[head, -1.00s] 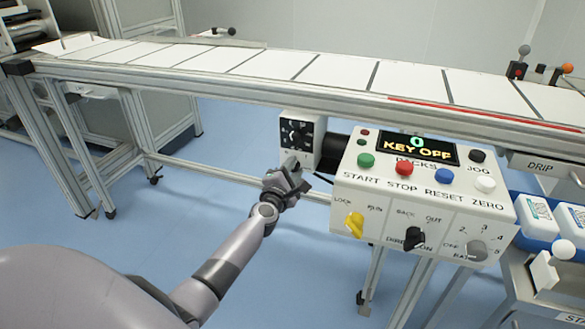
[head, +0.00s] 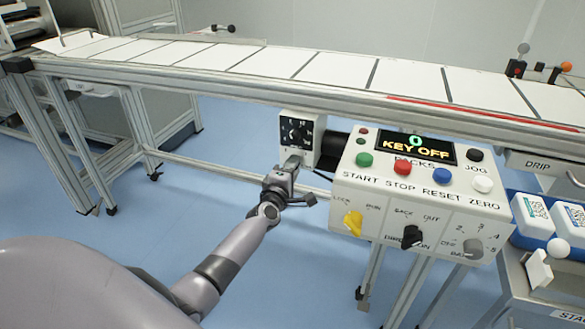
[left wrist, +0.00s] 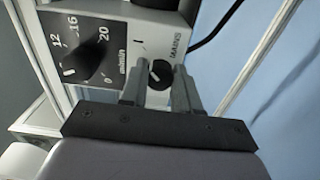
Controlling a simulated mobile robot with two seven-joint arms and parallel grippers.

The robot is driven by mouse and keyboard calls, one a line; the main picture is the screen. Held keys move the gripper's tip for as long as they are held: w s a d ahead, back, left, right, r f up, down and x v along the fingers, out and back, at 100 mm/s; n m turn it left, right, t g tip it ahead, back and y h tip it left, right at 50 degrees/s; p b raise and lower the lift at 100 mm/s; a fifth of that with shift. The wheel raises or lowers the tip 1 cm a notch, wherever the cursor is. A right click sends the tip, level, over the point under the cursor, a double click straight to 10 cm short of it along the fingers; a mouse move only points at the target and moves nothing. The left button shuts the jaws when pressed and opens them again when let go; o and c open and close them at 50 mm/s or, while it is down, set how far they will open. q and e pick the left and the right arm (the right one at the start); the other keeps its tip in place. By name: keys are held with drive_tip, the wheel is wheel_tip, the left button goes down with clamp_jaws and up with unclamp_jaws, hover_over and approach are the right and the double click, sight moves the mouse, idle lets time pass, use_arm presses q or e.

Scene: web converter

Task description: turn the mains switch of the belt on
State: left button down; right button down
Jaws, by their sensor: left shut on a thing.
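The mains switch (left wrist: 160,73) is a small round black knob with a pale mark, on the grey drive box (head: 300,138) under the belt. In the left wrist view the word MAINS and a short line mark are printed by it. My left gripper (left wrist: 161,88) is at the box's lower face, its two fingers on either side of the knob and shut on it. In the head view the left gripper (head: 291,163) hides the switch. The belt (head: 270,63) carries a row of white sheets. My right gripper is not in view.
A large speed dial (left wrist: 88,58) sits beside the switch on the same box. The control panel (head: 345,188), with its display reading KEY OFF, stands close to the right. A black cable (left wrist: 218,25) passes near the box. The blue floor in front is free.

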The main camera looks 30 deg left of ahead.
use_arm(q)
drive_tip(key=shift+f, duration=0.1)
drive_tip(key=c, duration=0.8)
unclamp_jaws()
drive_tip(key=p+v, duration=0.2)
drive_tip(key=v, duration=0.5)
drive_tip(key=shift+s, duration=0.1)
